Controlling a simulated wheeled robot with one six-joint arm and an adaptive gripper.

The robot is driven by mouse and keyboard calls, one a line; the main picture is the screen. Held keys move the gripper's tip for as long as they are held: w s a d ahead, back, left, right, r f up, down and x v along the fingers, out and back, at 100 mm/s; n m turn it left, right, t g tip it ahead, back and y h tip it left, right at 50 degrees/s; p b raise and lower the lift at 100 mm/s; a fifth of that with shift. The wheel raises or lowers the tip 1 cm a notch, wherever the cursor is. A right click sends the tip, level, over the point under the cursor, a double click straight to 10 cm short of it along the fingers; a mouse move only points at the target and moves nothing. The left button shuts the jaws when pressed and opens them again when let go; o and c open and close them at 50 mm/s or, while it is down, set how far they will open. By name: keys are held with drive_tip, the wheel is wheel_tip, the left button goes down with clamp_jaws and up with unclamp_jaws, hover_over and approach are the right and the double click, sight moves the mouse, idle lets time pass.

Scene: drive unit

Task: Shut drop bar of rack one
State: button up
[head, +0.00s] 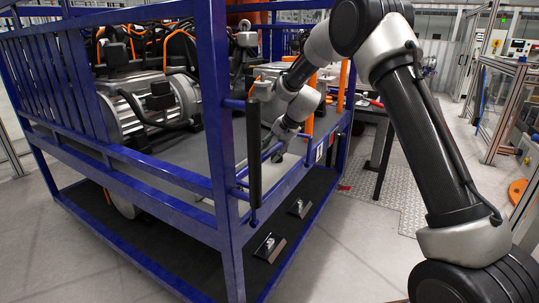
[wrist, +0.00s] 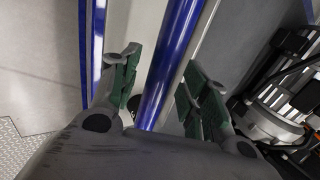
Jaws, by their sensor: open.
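Rack one is a blue metal frame (head: 215,120) that fills the left and middle of the head view. My arm reaches over its right-hand side, and my gripper (head: 278,150) points down near the blue bars there. In the wrist view, my gripper (wrist: 160,78) is open, with green-padded fingers. A blue round bar (wrist: 175,55), apparently the drop bar, runs between the two fingers. A gap shows on each side of it, so the fingers do not look closed on it. In the head view, the bar is partly hidden by my gripper and the rack post.
A drive unit (head: 155,100) with orange cables sits inside the rack and also shows at the right of the wrist view (wrist: 275,115). A black upright handle (head: 254,150) stands by the near post. A dark table (head: 378,125) is behind.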

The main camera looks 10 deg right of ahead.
drive_tip(key=v, duration=1)
